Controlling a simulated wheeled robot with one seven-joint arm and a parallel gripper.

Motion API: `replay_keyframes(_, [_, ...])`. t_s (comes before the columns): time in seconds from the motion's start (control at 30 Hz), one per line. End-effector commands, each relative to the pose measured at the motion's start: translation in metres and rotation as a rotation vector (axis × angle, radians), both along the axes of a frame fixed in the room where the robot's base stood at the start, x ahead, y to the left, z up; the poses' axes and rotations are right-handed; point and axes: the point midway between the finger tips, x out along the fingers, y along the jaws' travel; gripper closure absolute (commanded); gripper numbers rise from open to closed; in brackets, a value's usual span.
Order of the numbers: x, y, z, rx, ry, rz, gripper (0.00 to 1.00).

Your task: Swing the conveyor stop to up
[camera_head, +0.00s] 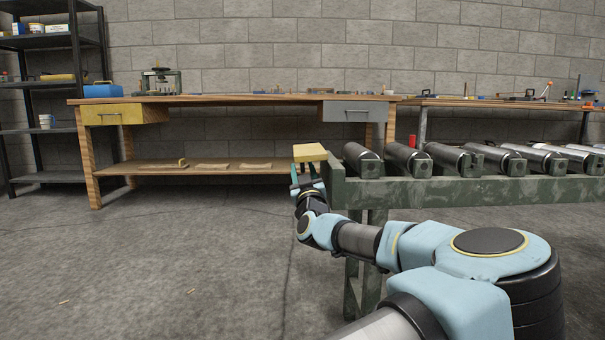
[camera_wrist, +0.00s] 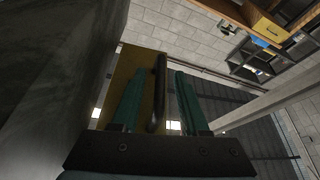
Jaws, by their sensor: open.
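The conveyor stop is a yellow plate (camera_head: 310,152) at the near left end of the roller conveyor, sticking out beside the end of its frame. In the wrist view the yellow plate (camera_wrist: 122,72) fills the space behind my fingers and carries a dark bar handle (camera_wrist: 158,88). My gripper (camera_head: 306,170) is just below the plate, pointing up at it. In the wrist view my gripper (camera_wrist: 160,76) is open, with one teal finger on each side of the handle. I cannot tell whether either finger touches it.
The green conveyor frame (camera_head: 460,192) with steel rollers runs to the right, close to my gripper. A wooden workbench (camera_head: 230,99) stands behind, with a dark shelf rack (camera_head: 40,87) at the far left. The floor at the left is open apart from small scraps.

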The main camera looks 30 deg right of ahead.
Motion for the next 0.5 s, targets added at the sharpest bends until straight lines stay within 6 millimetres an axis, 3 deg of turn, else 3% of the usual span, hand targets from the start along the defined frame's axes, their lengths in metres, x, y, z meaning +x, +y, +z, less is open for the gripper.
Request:
replay_keyframes(0.3, [0.0018, -0.0009, 0.0014, 0.0, 0.0, -0.001, 0.57])
replay_keyframes(0.5, [0.0017, -0.0009, 0.0012, 0.0, 0.0, -0.001, 0.79])
